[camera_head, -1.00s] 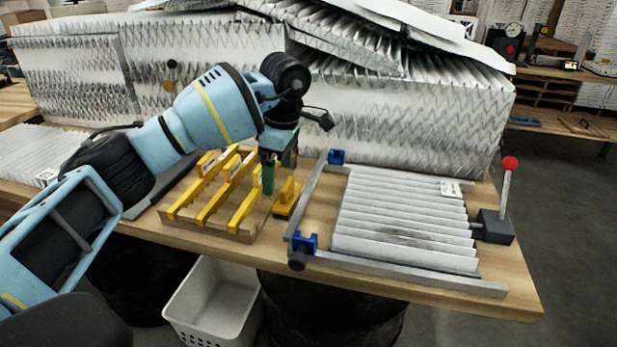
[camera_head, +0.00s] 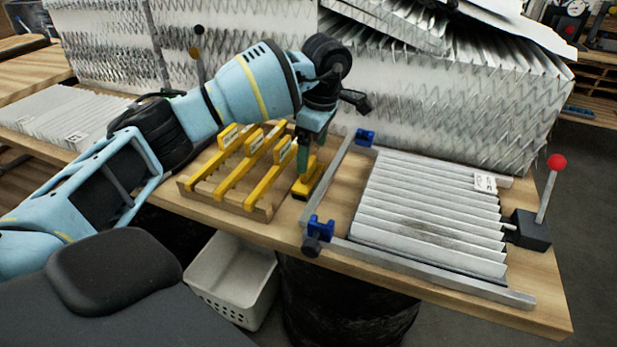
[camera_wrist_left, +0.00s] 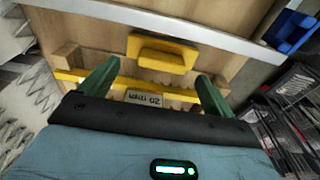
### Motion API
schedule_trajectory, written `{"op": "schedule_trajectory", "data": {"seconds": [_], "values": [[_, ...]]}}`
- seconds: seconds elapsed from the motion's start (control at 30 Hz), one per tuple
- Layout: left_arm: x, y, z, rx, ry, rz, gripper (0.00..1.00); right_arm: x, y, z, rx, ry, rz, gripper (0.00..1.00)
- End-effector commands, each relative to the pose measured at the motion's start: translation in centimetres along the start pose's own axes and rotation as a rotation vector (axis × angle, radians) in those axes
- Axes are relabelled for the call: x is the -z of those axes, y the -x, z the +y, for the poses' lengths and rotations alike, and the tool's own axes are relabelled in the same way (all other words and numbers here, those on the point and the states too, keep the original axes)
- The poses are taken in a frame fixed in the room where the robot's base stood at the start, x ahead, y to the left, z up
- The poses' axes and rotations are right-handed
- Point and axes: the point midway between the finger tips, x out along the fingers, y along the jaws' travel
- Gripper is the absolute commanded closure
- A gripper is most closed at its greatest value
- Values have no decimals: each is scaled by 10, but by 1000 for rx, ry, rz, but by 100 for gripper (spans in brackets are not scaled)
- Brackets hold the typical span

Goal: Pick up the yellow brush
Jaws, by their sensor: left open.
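The yellow brush (camera_head: 308,180) lies on the wooden table, just right of a wooden rack of yellow bars. In the left wrist view the brush (camera_wrist_left: 162,52) shows from above, with a raised grip along its middle. My left gripper (camera_head: 304,152) points down with open green fingers, close to the brush, and partly covers it in the head view. In the left wrist view the open left gripper (camera_wrist_left: 157,85) has nothing between its fingertips, and the brush lies just beyond them. My right gripper is not in view.
The rack of yellow bars (camera_head: 265,208) stands directly left of the brush. A metal frame with blue clamps (camera_head: 319,229) and a pleated filter (camera_head: 425,215) lies to the right. Tall filter stacks (camera_head: 460,105) stand behind. A white basket (camera_head: 232,278) is below the table edge.

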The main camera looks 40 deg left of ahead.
Motion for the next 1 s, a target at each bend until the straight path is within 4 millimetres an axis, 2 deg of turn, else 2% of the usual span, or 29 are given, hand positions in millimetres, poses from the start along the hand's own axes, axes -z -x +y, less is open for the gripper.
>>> {"op": "schedule_trajectory", "data": {"seconds": [0.17, 0.3, 0.63, 1.0], "values": [[3, -24, -4, 1, 0, 0, 11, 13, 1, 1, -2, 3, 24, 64], [3, -41, -4, 0, 0, 0, 11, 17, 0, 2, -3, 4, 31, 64], [3, -48, -4, 0, 0, 0, 11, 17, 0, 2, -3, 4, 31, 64], [3, -47, -4, 0, 0, 0, 59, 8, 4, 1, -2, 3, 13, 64]]}}
